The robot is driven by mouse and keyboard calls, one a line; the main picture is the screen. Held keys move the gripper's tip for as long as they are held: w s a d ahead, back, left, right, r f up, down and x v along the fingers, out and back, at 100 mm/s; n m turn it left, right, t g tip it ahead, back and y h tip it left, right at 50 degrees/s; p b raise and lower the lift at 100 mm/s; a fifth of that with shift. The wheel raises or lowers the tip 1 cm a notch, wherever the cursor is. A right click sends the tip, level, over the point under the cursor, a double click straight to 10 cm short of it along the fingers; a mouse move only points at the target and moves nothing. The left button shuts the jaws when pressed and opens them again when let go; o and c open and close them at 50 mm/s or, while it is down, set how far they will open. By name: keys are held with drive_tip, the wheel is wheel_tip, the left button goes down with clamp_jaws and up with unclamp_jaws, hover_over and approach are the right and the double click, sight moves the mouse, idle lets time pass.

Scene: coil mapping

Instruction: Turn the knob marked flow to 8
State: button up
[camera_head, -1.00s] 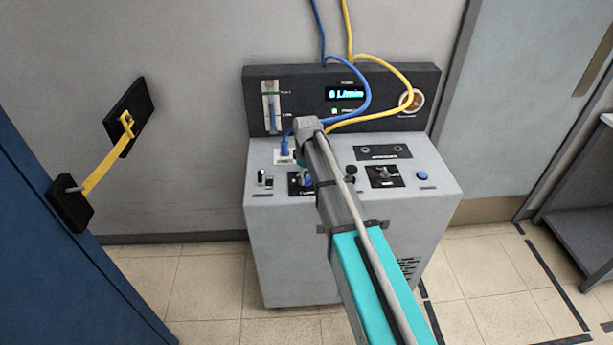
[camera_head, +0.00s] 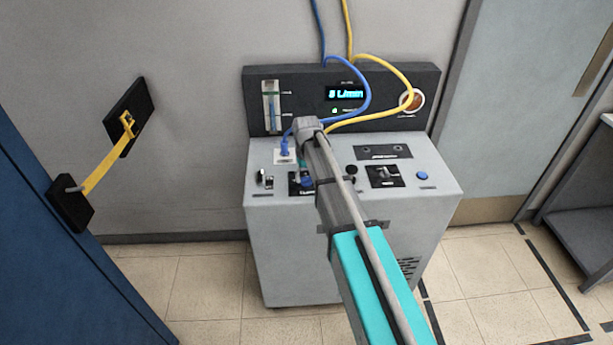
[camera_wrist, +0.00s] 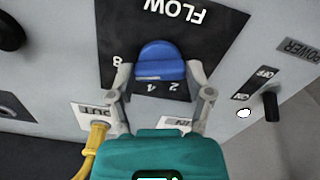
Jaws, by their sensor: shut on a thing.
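The blue flow knob (camera_wrist: 161,62) sits on a black plate (camera_wrist: 205,45) marked FLOW, which appears upside down in the wrist view. An 8 shows left of the knob, and 2 and 4 show below it. My gripper (camera_wrist: 160,82) is shut on the knob, one finger at each side. The knob's pointer is not clear. In the head view, the knob (camera_head: 307,183) is partly hidden by my arm. The display (camera_head: 346,93) on the back panel is blurred but seems to read 8 L/min.
The grey cabinet (camera_head: 350,240) also carries a power switch (camera_wrist: 271,105), a black selector (camera_head: 384,174) and a blue button (camera_head: 422,175). A yellow hose (camera_head: 409,85) and a blue hose (camera_head: 369,90) arch over the panel. A yellow strap (camera_head: 103,165) hangs at the left.

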drive_tip(key=o, duration=1.1)
drive_tip(key=shift+o, duration=0.2)
drive_tip(key=shift+n, duration=0.4)
